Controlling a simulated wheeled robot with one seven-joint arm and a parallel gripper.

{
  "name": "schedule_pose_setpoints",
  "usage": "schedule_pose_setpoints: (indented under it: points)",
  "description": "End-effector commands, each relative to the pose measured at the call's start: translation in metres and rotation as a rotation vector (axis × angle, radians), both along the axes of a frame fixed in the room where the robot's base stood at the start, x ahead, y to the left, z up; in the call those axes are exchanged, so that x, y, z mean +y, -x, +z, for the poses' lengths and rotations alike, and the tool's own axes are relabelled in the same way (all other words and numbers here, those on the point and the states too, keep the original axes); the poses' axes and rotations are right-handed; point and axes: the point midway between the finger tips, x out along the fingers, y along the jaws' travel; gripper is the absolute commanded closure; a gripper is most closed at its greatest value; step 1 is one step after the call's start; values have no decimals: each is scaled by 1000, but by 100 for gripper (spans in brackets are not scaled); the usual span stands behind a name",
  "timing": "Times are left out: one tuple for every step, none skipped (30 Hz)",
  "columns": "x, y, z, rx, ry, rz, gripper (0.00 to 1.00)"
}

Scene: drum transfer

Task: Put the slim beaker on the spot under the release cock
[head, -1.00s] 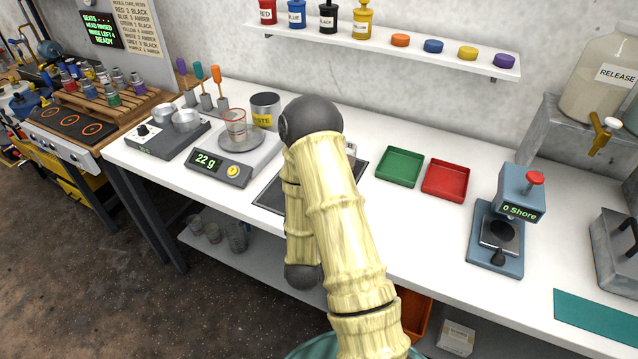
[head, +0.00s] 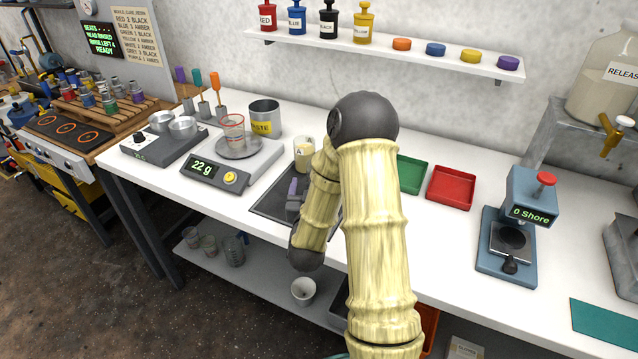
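The yellow release cock (head: 611,137) sticks out from the large jar labelled RELEASE (head: 603,82) at the right. No marked spot is clear on the bench below it. A clear beaker with red markings (head: 233,133) stands upright on the scale, which reads 22 g. Several clear vessels (head: 233,251) stand on the lower shelf; I cannot tell which vessel is the slim beaker.
Cups labelled A (head: 304,153) stand behind the dark mat (head: 269,203). A WASTE can (head: 264,118) is behind the scale (head: 212,175). Green (head: 412,174) and red (head: 451,187) trays and a Shore tester (head: 509,240) lie to the right. A white cup (head: 303,290) is low down.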

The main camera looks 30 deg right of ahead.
Motion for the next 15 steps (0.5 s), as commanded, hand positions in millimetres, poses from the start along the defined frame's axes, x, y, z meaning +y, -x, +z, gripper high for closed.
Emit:
schedule_pose_setpoints:
  points:
    - [-5, -8, 2, -1, 0, -2, 22]
    - [-8, -12, 2, -1, 0, -2, 22]
    - [-10, -17, 2, 0, -1, -2, 22]
    - [-12, -20, 2, -1, 0, -2, 22]
    - [-13, -22, 2, -1, 0, -1, 22]
    - [-14, -25, 1, 0, -1, 1, 22]
    - [-14, -26, 1, 0, 0, 1, 22]
    - [-15, -27, 0, 0, 0, 2, 22]
    - [-15, -27, 0, 0, 0, 2, 22]
    - [-15, -27, 0, 1, 0, 3, 22]
    - [-14, -27, 0, 0, 1, 3, 22]
    - [-14, -27, 0, 0, 1, 3, 22]
    - [-14, -27, 0, 0, 1, 3, 22]
    - [-14, -27, 0, 0, 1, 3, 22]
    - [-14, -27, 0, 0, 0, 2, 22]
